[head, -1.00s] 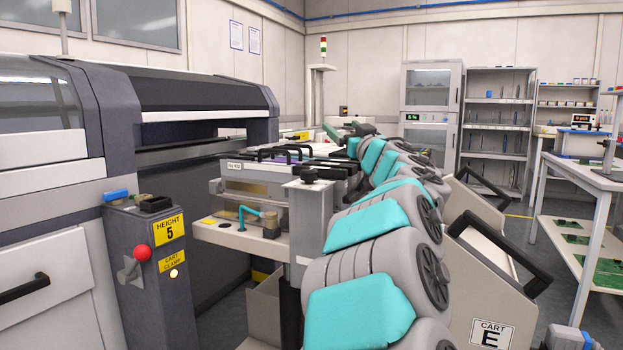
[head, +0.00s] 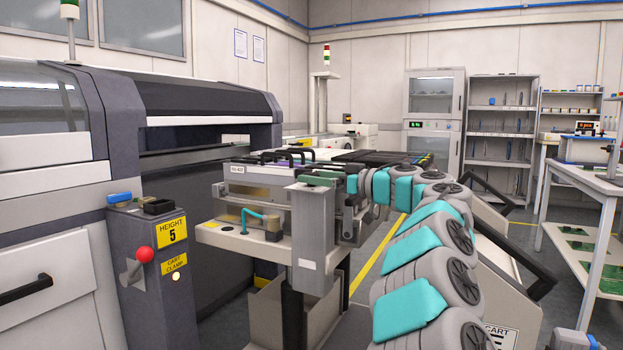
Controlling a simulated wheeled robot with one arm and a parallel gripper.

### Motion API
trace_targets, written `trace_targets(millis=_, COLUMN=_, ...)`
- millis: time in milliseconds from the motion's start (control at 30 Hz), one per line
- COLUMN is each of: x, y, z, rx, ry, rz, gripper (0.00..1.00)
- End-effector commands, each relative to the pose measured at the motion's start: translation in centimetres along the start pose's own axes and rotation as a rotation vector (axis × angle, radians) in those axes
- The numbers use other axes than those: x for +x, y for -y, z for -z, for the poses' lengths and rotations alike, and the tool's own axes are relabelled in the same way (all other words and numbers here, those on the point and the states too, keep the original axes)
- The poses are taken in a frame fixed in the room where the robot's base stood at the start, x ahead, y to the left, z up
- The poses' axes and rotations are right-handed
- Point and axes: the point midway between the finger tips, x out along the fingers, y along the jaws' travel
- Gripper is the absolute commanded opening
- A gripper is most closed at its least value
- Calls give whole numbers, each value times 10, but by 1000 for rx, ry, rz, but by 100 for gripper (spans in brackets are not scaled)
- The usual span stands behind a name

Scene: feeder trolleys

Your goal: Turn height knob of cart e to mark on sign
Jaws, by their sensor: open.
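The yellow sign (head: 172,231) on the grey post at left reads HEIGHT 5. The feeder cart (head: 222,236) stands in front of the machine, with a grey column (head: 313,235) at its near corner. A dark knob sat on that column's top earlier; now my gripper covers it. My gripper (head: 319,179) is open, with its dark green fingers level at the column's top, at the knob. I cannot tell whether they touch the knob, and its mark is not readable. A CART E plate (head: 497,337) shows at lower right, partly hidden and cut off.
A red ball lever (head: 144,255) and a yellow CART CLAMP label (head: 173,265) are on the post. Feeders with black handles (head: 290,158) lie just behind the column. A black cart handle (head: 520,258) is right of my arm. A workbench (head: 590,180) stands at far right.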

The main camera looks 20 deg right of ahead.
Motion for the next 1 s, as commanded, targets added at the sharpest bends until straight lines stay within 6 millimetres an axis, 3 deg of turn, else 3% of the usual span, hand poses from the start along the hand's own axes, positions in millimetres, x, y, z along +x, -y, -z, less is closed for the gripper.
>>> trace_targets(millis=200, x=19, y=0, z=0, rx=-2, ry=0, rz=1, gripper=84)
trace_targets(millis=567, x=23, y=0, z=0, rx=0, ry=-1, rz=-2, gripper=84)
trace_targets(millis=1000, x=22, y=-1, z=0, rx=0, ry=-1, rz=-2, gripper=37)
